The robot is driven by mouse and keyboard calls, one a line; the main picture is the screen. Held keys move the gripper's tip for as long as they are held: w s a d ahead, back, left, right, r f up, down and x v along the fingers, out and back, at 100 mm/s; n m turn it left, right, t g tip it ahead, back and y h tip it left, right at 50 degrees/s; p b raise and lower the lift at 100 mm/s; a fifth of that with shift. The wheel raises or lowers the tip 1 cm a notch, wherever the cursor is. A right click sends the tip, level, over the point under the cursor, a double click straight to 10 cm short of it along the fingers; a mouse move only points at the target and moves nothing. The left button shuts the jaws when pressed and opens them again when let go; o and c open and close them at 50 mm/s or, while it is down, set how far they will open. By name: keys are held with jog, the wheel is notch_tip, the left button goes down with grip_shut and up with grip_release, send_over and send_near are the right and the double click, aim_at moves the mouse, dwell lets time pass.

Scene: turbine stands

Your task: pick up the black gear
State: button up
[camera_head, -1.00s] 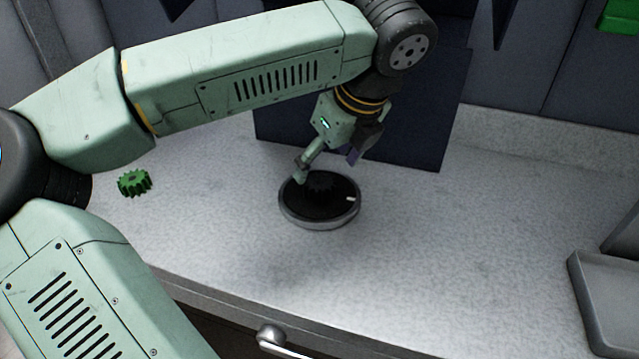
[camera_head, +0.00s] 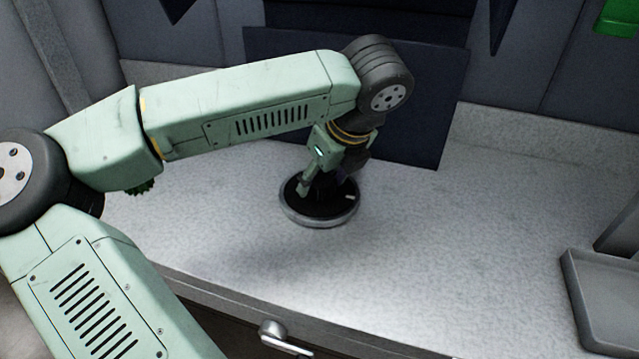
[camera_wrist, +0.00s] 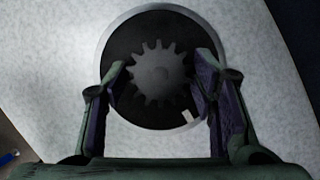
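The black gear (camera_wrist: 158,72) lies on a round black turntable-like stand with a grey rim (camera_head: 318,221). My gripper (camera_head: 320,188) is open and has come down over the stand. The left finger is a little apart from the gear's teeth; the right finger is also close beside them. In the head view the gear is mostly hidden by my gripper and the dark stand.
A green gear (camera_head: 142,187) lies on the counter at the left, mostly hidden behind my arm. A grey tray (camera_head: 610,300) is at the right edge. A dark panel (camera_head: 420,110) stands behind the stand. The counter (camera_head: 450,230) between the stand and the tray is clear.

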grip_shut()
dwell(0.4)
jog(key=shift+r, duration=0.15)
notch_tip(320, 180, up, 16)
jog(key=b, duration=0.2)
notch_tip(320, 180, up, 12)
jog(key=p, duration=1.1)
send_over(323, 182)
jog(key=shift+a, duration=0.15)
jog(key=shift+c, duration=0.3)
grip_release()
grip_shut()
